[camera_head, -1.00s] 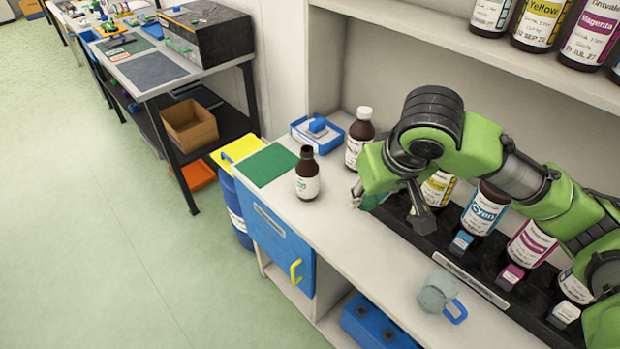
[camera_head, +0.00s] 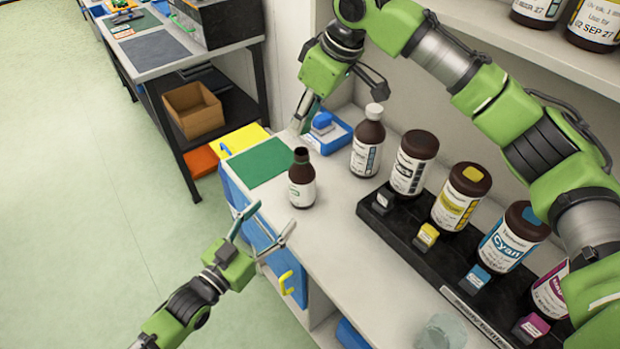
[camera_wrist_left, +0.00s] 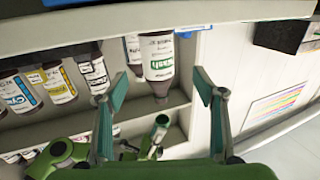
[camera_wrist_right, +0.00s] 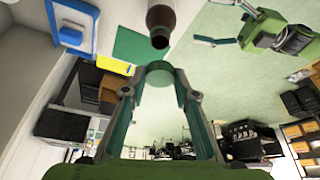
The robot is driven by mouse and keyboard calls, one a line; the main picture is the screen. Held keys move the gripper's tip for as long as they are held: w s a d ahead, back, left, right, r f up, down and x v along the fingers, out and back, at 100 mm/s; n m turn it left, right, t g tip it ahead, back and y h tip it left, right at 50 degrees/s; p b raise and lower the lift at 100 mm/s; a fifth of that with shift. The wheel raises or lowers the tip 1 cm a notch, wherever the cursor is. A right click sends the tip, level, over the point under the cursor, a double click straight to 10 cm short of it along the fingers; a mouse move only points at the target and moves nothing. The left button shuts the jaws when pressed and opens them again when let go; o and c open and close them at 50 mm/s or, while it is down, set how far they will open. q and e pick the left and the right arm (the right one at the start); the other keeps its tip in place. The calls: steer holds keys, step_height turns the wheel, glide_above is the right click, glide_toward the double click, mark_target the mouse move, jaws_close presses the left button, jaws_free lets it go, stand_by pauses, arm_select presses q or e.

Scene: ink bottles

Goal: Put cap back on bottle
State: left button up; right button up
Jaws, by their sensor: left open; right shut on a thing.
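The open bottle (camera_head: 302,182), small and brown with a white and green label, stands upright on the bench, its dark neck bare. It also shows upside down in the left wrist view (camera_wrist_left: 158,62), and its mouth shows in the right wrist view (camera_wrist_right: 160,22). My right gripper (camera_head: 301,120) is above the back of the bench, behind the bottle. It is shut on a small round thing that looks like the cap (camera_wrist_right: 160,68), grey-green in the right wrist view. My left gripper (camera_head: 272,218) is open and empty, in front of the bottle and apart from it.
A white-capped bottle (camera_head: 367,145) stands right of the open bottle. Several ink bottles stand in a black rack (camera_head: 400,235) further right. A blue tray (camera_head: 333,140) and green mat (camera_head: 258,163) lie at the bench's far end. A clear beaker (camera_head: 440,335) stands in front.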

mark_target(303, 183)
steer(key=shift+w+d, duration=0.1)
steer(key=shift+w, duration=0.25)
steer(key=shift+s+a+r, duration=0.15)
steer(key=shift+s+a, duration=0.1)
steer(key=shift+s, duration=0.05)
arm_select(q)
steer(key=x, duration=0.8)
steer(key=r+x, duration=0.1)
steer(key=x, duration=0.3)
steer(key=shift+d, duration=0.35)
arm_select(e)
steer(key=shift+w+d, duration=0.1)
steer(key=shift+d, duration=0.05)
arm_select(q)
steer(key=shift+c, duration=0.5)
steer(key=c, duration=1.6)
arm_select(e)
steer(key=shift+f, duration=2.55)
steer(key=shift+f, duration=0.9)
arm_select(q)
jaws_close()
arm_select(e)
steer(key=shift+f, duration=0.55)
